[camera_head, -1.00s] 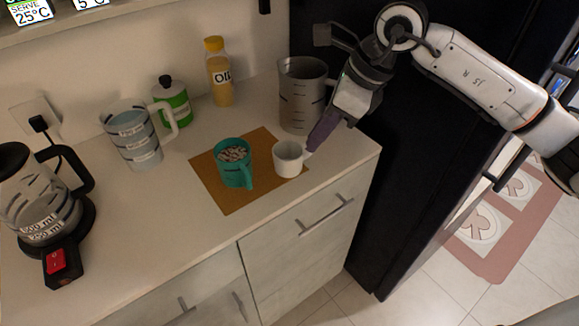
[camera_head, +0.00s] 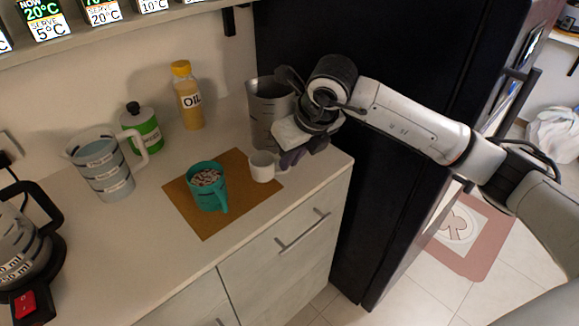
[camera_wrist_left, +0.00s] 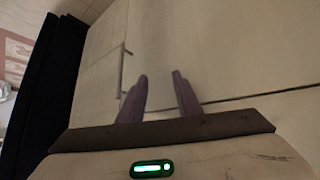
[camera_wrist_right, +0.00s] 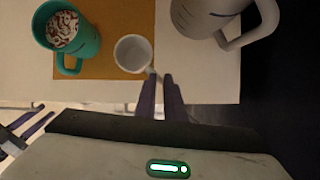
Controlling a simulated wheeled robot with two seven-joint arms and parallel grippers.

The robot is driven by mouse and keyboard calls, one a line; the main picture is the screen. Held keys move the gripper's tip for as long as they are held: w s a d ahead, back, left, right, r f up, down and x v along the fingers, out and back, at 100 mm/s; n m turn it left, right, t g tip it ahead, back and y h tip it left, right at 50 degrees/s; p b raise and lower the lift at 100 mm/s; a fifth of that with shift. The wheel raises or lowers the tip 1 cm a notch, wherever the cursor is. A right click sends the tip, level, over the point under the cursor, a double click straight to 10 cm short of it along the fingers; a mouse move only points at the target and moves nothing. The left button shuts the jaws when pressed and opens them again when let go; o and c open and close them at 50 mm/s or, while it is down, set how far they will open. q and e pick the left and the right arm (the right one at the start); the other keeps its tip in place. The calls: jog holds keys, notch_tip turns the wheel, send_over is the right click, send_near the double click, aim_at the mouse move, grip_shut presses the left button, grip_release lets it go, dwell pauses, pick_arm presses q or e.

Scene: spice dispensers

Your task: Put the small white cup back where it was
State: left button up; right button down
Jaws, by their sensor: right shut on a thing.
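The small white cup (camera_head: 262,167) is upright and empty at the right edge of the brown mat (camera_head: 205,222). I cannot tell whether its base touches the mat. My right gripper (camera_head: 291,156) reaches it from the right, its purple fingers shut on the cup's handle. In the right wrist view the cup (camera_wrist_right: 133,54) is just left of the fingertips (camera_wrist_right: 165,84). A teal cup (camera_head: 208,188) filled with pale pieces stands on the mat to the left. My left gripper (camera_wrist_left: 160,82) is open and empty, facing the pale cabinet front; the head view does not show it.
A grey measuring jug (camera_head: 268,110) stands close behind the right gripper. An oil bottle (camera_head: 188,97), a green jar (camera_head: 142,127) and a clear pitcher (camera_head: 102,165) stand at the back. A coffee maker (camera_head: 25,250) is at left. The black fridge (camera_head: 390,60) borders the counter's right.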

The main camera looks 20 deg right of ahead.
aim_at(290, 170)
notch_tip(290, 170, down, 3)
jog(key=shift+r, duration=0.2)
jog(key=shift+f, duration=0.3)
jog(key=c, duration=1.8)
grip_release()
jog(key=shift+c, duration=0.2)
jog(key=shift+r, duration=0.2)
jog(key=b+v, duration=0.1)
jog(key=v, duration=1.1)
